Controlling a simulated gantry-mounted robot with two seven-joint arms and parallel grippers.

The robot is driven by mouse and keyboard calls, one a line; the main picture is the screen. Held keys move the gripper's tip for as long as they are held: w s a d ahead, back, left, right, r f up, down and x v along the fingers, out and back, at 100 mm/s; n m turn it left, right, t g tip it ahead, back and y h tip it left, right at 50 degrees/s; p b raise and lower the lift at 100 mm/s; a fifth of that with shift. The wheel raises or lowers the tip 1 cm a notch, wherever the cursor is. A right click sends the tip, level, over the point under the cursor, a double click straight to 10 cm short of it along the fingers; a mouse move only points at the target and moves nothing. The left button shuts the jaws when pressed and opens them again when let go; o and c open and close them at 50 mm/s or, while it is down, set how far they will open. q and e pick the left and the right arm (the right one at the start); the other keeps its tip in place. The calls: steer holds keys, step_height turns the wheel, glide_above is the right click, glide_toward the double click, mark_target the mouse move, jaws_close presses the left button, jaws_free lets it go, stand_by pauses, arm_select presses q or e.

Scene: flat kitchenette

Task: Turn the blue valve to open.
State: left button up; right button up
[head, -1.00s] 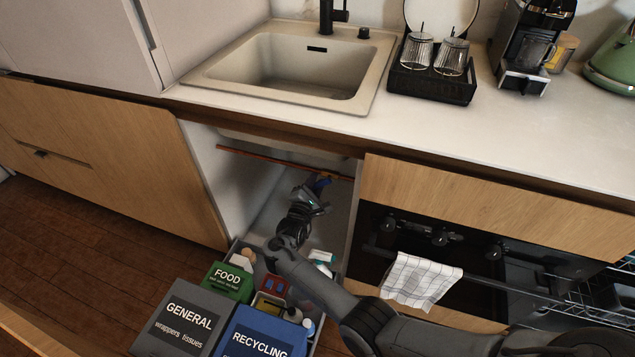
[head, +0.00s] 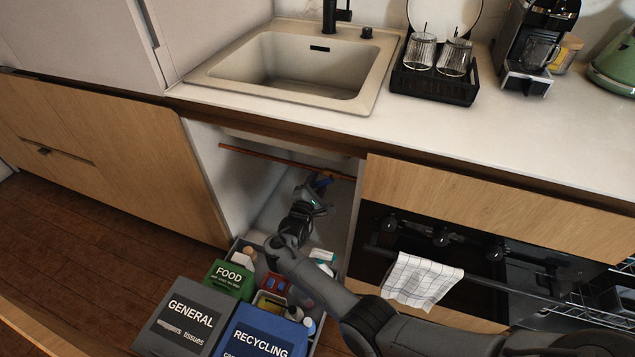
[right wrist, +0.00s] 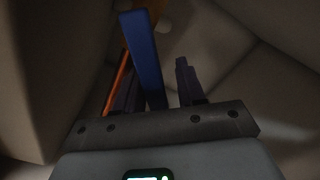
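The blue valve (head: 324,180) is under the sink, at the copper pipe inside the open cabinet. It is small and partly hidden by my right gripper (head: 319,188). In the right wrist view, the valve's blue lever (right wrist: 145,55) runs between the two dark fingers of the right gripper (right wrist: 158,70). The fingers are apart. The lever is close to the left finger, with a gap to the right finger; I cannot tell whether it touches. My left gripper is not in view.
The copper pipe (head: 270,157) crosses the cabinet opening. Below my right arm is a pulled-out drawer with a green food bin (head: 230,279), a grey general bin (head: 190,318), a blue recycling bin (head: 262,334) and bottles. A checked towel (head: 422,280) hangs on the oven to the right.

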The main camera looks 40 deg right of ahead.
steer(key=shift+r, duration=0.25)
steer(key=shift+f+n+b, duration=0.15)
steer(key=shift+n+b, duration=0.15)
steer(key=shift+n, duration=0.1)
steer(key=shift+s+d+f+n+b, duration=0.1)
steer(key=shift+s+f+n+b, duration=0.1)
steer(key=shift+f+n+b, duration=0.3)
steer(key=shift+s+d+f+n+b, duration=0.1)
steer(key=shift+s+f+n+b, duration=0.1)
steer(key=shift+n+b, duration=0.35)
steer(key=s+a+n+p, duration=0.35)
steer(key=s+a, duration=0.25)
steer(key=a, duration=0.2)
steer(key=s+a+r+m+y+p, duration=0.3)
steer(key=s+r+m+y+p, duration=0.2)
steer(key=r+p, duration=0.5)
steer(key=s+a+r+m+y+p, duration=0.4)
steer(key=s+r+m+y+p, duration=0.2)
steer(key=p, duration=1.3)
step_height(320, 180, up, 5)
steer(key=shift+s+f+m+y+p, duration=0.2)
steer(key=shift+m+y+p, duration=0.1)
steer(key=shift+m+y, duration=0.75)
